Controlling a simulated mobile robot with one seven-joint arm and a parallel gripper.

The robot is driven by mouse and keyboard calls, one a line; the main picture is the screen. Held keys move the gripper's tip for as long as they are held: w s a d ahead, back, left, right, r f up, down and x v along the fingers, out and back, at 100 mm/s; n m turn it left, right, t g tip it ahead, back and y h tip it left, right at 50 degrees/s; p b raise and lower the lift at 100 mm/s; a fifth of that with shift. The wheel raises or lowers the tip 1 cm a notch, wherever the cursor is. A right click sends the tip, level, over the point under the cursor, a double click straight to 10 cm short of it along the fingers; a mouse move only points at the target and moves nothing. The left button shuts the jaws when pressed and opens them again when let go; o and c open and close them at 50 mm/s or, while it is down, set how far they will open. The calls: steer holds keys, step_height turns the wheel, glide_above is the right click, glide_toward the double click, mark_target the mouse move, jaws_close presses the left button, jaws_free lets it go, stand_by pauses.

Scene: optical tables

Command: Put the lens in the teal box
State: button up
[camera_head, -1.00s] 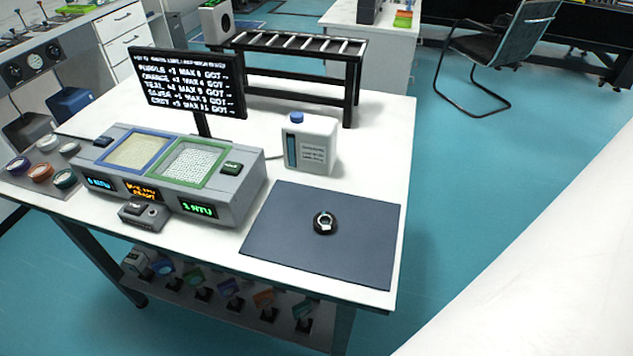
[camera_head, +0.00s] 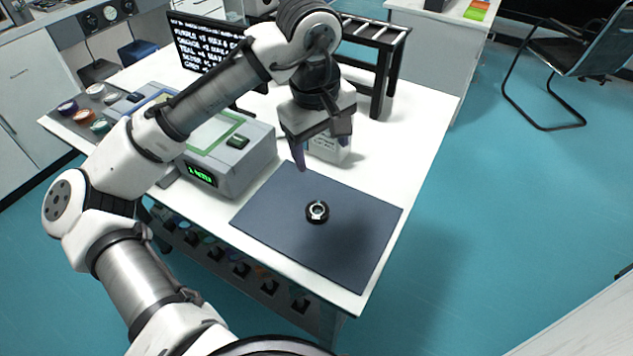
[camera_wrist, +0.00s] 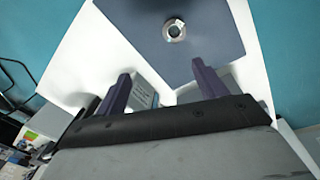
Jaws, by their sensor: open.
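The lens (camera_head: 317,211), a small black ring with a bright centre, lies on the dark mat (camera_head: 350,243) on the white table. It also shows in the wrist view (camera_wrist: 174,29), beyond the fingertips. My gripper (camera_head: 323,158) is open and empty above the table, behind the lens and apart from it. Its two purple fingers stand wide apart in the wrist view (camera_wrist: 160,72). Several small boxes with coloured parts (camera_head: 240,268) stand on the shelf under the table. I cannot tell surely which of them is teal.
A grey device with lit displays (camera_head: 235,165) stands left of the mat, partly behind my arm. A text screen (camera_head: 200,45) and a black rack (camera_head: 385,50) stand at the back. The mat is otherwise clear.

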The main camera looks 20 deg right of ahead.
steer(key=a+f+y, duration=0.1)
steer(key=a+f, duration=0.1)
glide_above(318, 209)
steer(key=shift+g, duration=0.3)
steer(key=f, duration=0.7)
steer(key=shift+w+a+p, duration=0.15)
steer(key=shift+a+p, duration=0.1)
steer(key=shift+p, duration=0.05)
steer(key=shift+d+f+p, duration=0.2)
steer(key=shift+f+p, duration=0.45)
steer(key=shift+f, duration=2.25)
steer(key=c, duration=1.2)
steer(key=shift+o, duration=0.2)
